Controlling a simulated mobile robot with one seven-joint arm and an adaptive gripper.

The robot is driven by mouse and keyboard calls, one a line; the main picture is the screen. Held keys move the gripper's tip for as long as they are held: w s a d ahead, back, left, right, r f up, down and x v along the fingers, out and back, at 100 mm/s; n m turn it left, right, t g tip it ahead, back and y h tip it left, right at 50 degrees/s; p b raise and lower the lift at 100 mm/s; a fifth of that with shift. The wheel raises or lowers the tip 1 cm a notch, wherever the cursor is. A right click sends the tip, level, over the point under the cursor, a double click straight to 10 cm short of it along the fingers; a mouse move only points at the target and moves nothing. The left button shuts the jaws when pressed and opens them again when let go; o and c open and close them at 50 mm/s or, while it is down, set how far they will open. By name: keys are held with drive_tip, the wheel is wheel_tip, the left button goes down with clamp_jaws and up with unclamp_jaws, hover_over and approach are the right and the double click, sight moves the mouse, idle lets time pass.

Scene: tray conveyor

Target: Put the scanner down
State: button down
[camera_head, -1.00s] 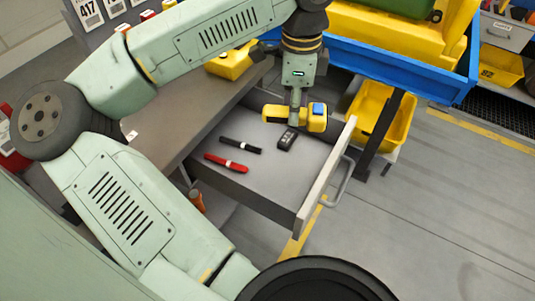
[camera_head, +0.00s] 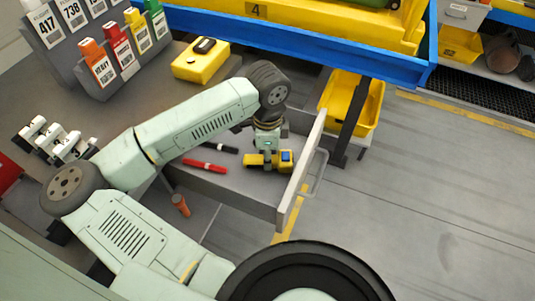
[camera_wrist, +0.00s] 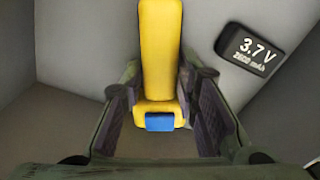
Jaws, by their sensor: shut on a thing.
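The scanner (camera_head: 252,160) is yellow with a blue face at its right end. It is low inside the open drawer (camera_head: 240,192), near the front panel. My gripper (camera_head: 268,150) points down and is shut on the scanner. In the wrist view the yellow scanner (camera_wrist: 160,50) runs between the two fingers of my gripper (camera_wrist: 162,108), with its blue part nearest the camera. I cannot tell whether the scanner touches the drawer floor. A black battery marked 3.7 V (camera_wrist: 250,46) lies on the drawer floor beside the scanner.
A red pen (camera_head: 205,166) and a black pen (camera_head: 222,148) lie in the drawer, left of the scanner. The drawer's front panel (camera_head: 302,165) stands close on the right. A yellow bin (camera_head: 350,105) is beyond it. A yellow device (camera_head: 200,65) sits on the bench top.

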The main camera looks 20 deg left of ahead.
drive_tip(key=shift+f, duration=0.25)
drive_tip(key=shift+f, duration=0.2)
drive_tip(key=c, duration=1.2)
unclamp_jaws()
drive_tip(key=shift+c, duration=0.2)
drive_tip(key=shift+r, duration=0.1)
drive_tip(key=shift+r, duration=0.2)
wheel_tip(320, 180, up, 12)
drive_tip(key=b, duration=0.2)
drive_tip(key=shift+f, duration=0.1)
